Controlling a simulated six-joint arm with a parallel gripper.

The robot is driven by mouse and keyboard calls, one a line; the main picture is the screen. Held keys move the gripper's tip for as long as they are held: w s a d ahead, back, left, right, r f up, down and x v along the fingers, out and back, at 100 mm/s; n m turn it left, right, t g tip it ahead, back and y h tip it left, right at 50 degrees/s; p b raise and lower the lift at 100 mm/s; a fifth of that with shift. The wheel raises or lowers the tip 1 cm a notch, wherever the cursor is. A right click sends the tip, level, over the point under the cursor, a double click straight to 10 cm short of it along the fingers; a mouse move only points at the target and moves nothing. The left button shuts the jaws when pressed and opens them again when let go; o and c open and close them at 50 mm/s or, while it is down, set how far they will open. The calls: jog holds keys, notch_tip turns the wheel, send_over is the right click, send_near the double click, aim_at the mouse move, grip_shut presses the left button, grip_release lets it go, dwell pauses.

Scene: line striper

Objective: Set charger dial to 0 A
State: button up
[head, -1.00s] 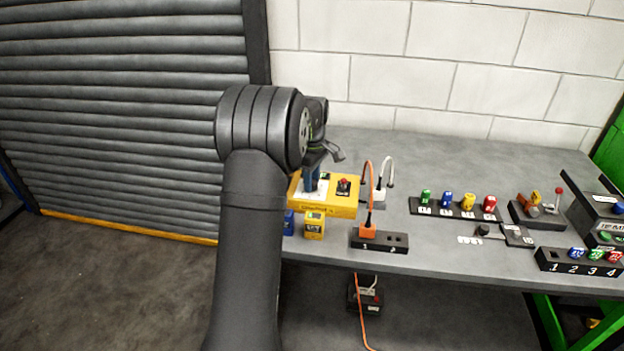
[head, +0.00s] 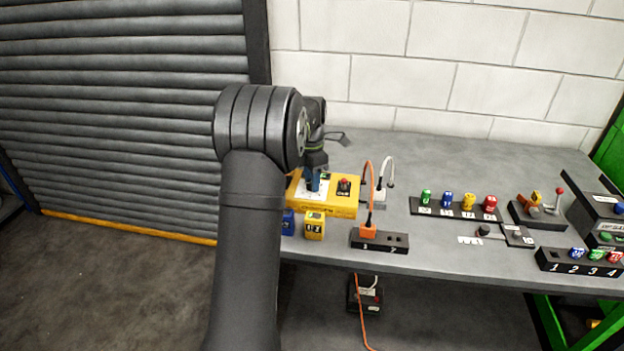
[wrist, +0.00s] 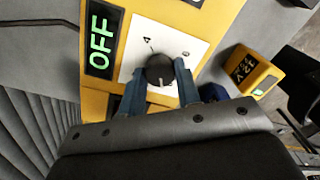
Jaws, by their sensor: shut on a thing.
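The yellow charger (head: 330,208) stands on the bench at the left, partly behind my arm. In the wrist view its white dial plate (wrist: 135,58) bears a round black dial knob (wrist: 158,68), with small marks at the plate's edges. A short light line shows on the knob's lower side; which setting it marks is not clear. My gripper (wrist: 160,84) has its blue fingers on either side of the knob and is shut on it. In the head view my gripper (head: 313,183) points down onto the charger, and the knob is hidden. A panel (wrist: 101,40) beside the plate reads OFF in green.
A red button (head: 344,183) sits on the charger's right side. Blue and yellow blocks (head: 314,226) stand in front. An orange plug (head: 368,231) with a cable is in a black socket strip (head: 392,247). A rack of coloured pieces (head: 455,208) is farther right.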

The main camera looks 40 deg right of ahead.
aim_at(310, 181)
jog(key=shift+r+n, duration=0.15)
jog(key=shift+n, duration=1.55)
jog(key=o, duration=1)
jog(key=shift+c, duration=0.2)
notch_tip(310, 181, up, 17)
jog(key=shift+w+r, duration=0.15)
jog(key=shift+w, duration=0.1)
jog(key=f, duration=1.7)
jog(key=shift+s+f, duration=0.25)
jog(key=shift+f, duration=0.05)
jog(key=shift+r, duration=0.15)
